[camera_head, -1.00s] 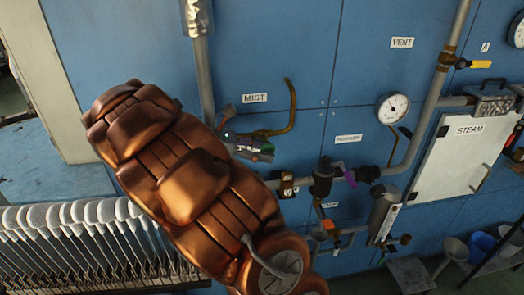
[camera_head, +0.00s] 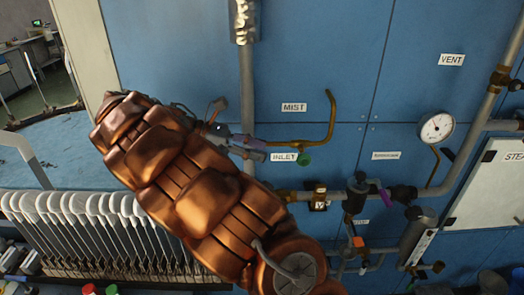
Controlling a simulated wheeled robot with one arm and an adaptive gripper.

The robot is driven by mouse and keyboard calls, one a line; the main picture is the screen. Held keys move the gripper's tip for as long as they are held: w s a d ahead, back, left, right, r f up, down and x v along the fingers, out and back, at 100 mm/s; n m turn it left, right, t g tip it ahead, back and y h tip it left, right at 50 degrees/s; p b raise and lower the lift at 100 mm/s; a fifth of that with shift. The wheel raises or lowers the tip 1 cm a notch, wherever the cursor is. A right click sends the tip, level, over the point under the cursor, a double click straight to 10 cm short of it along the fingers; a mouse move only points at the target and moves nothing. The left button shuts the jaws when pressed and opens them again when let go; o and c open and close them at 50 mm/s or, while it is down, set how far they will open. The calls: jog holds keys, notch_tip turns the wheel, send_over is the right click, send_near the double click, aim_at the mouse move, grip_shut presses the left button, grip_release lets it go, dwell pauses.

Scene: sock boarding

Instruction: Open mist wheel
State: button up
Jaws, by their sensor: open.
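The MIST label (camera_head: 294,107) is on the blue wall panel, beside a curved brass pipe (camera_head: 331,118). A small green wheel (camera_head: 304,159) shows at the right end of the INLET label (camera_head: 283,157), below the brass pipe. Which wheel belongs to the MIST label I cannot tell for sure. My gripper (camera_head: 257,148) is open, in front of the vertical grey pipe (camera_head: 247,90) and left of the green wheel, apart from it in the picture. I see nothing held between its fingers. My copper-coloured arm hides the wall and piping to the lower left of the gripper.
A gauge (camera_head: 436,128), a pipe run with a purple handle (camera_head: 385,195) and an orange-handled valve (camera_head: 358,242) are at the right. A white steam door (camera_head: 490,187) is at the right edge. A row of white-topped boards (camera_head: 90,206) stands at lower left.

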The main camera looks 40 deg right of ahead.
jog(key=shift+w+a, duration=0.2)
jog(key=shift+a, duration=0.05)
dwell(0.6)
jog(key=shift+s, duration=0.1)
jog(key=s+m+t+y, duration=0.1)
jog(key=s+m+y, duration=0.2)
jog(key=s, duration=0.4)
jog(key=s+a+f+m+t+y, duration=0.3)
jog(key=s+a+f, duration=0.3)
jog(key=s+a, duration=0.3)
jog(key=s+a+f+m+t+y, duration=0.2)
jog(key=s+a+f+m+y, duration=0.2)
jog(key=s+a, duration=0.4)
notch_tip(320, 180, down, 2)
jog(key=shift+s+a+f+t+y, duration=0.15)
jog(key=shift+s+a+t+y, duration=0.25)
jog(key=shift+y, duration=0.3)
jog(key=shift+d+m, duration=0.15)
jog(key=shift+m, duration=0.15)
